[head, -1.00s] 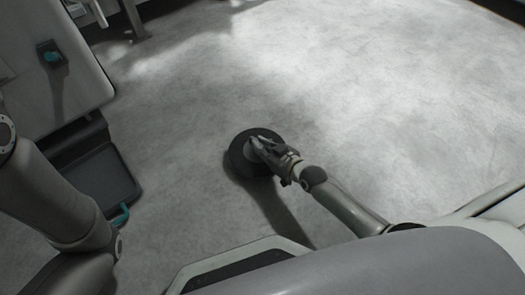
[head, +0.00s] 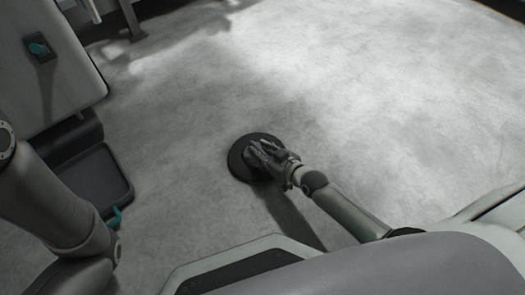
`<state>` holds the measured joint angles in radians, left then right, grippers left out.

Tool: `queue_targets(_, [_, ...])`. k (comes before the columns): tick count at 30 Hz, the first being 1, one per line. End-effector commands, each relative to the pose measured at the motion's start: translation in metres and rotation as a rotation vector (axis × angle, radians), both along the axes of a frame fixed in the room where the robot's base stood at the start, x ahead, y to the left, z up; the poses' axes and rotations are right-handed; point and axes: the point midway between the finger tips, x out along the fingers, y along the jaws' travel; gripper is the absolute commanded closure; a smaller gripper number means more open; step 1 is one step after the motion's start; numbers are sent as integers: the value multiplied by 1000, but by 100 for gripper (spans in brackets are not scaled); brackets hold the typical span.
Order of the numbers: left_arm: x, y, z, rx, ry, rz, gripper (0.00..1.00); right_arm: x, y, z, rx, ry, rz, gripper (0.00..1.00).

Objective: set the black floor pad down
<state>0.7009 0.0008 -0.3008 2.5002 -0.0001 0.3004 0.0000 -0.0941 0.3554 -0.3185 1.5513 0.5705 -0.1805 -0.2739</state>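The black floor pad (head: 238,166) is a dark round disc near the middle of the head view, looking flat and level with the floor (head: 370,110). Little or no gap shows between its edge and the floor. My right gripper (head: 259,155) reaches in from the right, with its fingers over the middle of the pad. The fingers hide the pad's centre, so I cannot tell whether they grip it. My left arm comes in at the left edge; its gripper is out of the picture.
A dark tray (head: 92,182) with a teal handle (head: 115,217) is on the left. Above it stands a pale machine panel (head: 60,85) with a teal knob (head: 38,48). A metal leg (head: 131,18) stands at the back. The floor right of and behind the pad is clear.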

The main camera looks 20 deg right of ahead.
Motion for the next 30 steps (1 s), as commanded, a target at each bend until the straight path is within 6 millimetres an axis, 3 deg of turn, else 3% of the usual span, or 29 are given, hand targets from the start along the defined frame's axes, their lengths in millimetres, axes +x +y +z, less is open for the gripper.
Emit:
queue_targets(14, [0, 0, 8, 0, 1, 1, 60, -7, -2, 7, -1, 2, 0, 68])
queue_targets(30, [-1, 0, 67, -1, -3, 0, 60, -85, -31, 43, -1, 3, 1, 68])
